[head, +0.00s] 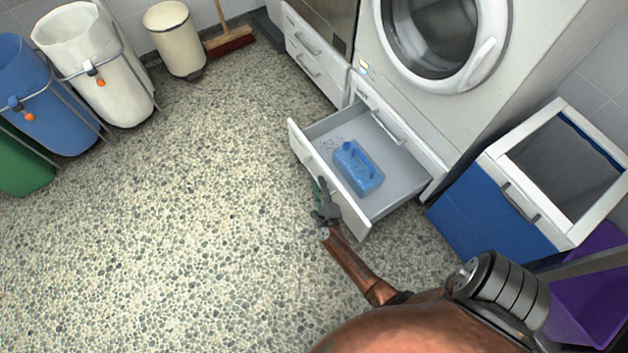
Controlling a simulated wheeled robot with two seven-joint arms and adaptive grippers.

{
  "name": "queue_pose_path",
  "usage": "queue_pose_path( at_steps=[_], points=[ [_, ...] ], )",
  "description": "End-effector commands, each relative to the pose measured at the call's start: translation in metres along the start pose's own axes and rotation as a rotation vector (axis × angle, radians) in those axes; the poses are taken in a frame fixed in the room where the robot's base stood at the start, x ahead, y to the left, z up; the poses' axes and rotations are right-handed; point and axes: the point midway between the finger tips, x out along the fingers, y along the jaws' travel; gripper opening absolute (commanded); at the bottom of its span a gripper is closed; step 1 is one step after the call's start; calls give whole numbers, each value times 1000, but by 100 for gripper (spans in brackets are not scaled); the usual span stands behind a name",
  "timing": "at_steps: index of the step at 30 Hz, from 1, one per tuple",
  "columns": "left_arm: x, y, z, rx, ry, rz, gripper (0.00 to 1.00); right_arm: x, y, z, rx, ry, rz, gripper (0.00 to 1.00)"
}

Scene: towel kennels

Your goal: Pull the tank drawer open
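The tank drawer (395,185) is pulled out under the white machine with the round door. A blue jug (357,170) with a handle lies inside it. My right gripper (319,190) is at the outer side of the drawer front (345,201), near its handle. The fingers are small and partly dark against the floor, so I cannot tell whether they are closed on the handle. My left gripper is not in view.
A blue bin with a white rim (490,190) stands right of the drawer, with a purple container (590,290) beside it. Laundry bags (100,75), a cream pedal bin (175,42) and a broom (229,40) stand at the back left. The speckled floor left of the drawer is clear.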

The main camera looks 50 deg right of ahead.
Motion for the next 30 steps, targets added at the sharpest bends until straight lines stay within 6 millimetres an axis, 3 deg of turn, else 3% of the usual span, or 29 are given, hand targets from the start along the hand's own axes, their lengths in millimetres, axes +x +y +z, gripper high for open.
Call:
queue_pose_path(
  at_steps=[6, 17, 30],
  points=[
    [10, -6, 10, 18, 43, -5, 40, 23, 2, -1, -2, 0, 2, 27],
    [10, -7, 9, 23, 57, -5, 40, 28, 0, 0, -2, -1, 1, 27],
    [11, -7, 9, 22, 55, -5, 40, 27, 1, 0, -2, 0, 1, 0]
  ],
)
